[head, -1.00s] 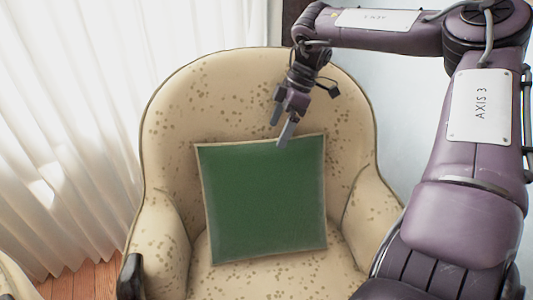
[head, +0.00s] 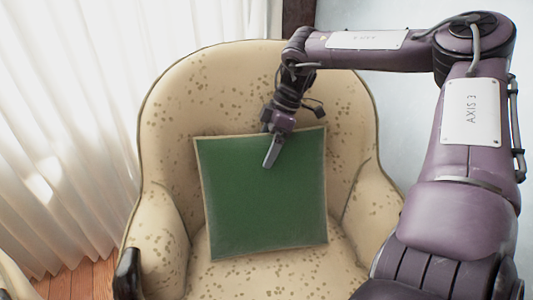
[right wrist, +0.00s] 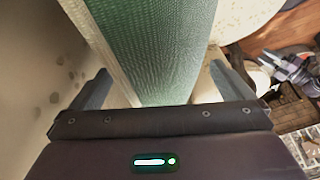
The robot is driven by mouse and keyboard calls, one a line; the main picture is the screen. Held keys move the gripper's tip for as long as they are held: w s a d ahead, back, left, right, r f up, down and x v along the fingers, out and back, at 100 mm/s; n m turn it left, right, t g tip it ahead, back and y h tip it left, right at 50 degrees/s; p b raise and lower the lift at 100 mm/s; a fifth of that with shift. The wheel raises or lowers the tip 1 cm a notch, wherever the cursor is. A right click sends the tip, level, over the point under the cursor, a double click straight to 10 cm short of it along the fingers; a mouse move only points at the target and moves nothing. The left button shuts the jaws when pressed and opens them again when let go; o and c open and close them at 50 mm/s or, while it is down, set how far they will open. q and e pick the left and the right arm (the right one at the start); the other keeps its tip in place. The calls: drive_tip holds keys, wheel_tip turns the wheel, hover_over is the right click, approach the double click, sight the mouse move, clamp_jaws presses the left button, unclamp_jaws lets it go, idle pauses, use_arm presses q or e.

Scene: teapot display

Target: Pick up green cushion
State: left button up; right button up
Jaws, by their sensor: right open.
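The green cushion (head: 265,200) with a pale edge leans upright against the back of the armchair (head: 220,90), resting on its seat. My right gripper (head: 271,152) is at the cushion's top edge, with a finger in front of its green face in the head view. In the right wrist view the cushion (right wrist: 155,45) lies between the two spread fingers of my right gripper (right wrist: 152,88), one finger on each side. The gripper is open, and I cannot tell whether either finger touches the cushion. My left gripper is not in view.
The armchair's arms rise on both sides of the cushion, the left one (head: 160,215) and the right one (head: 372,205). A white curtain (head: 65,130) hangs at the left above a wooden floor (head: 85,280). The right wrist view shows clutter (right wrist: 290,85) beyond the chair.

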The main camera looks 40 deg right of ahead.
drive_tip(key=shift+f, duration=0.25)
idle(0.4)
drive_tip(key=c, duration=1.4)
drive_tip(key=shift+r, duration=0.1)
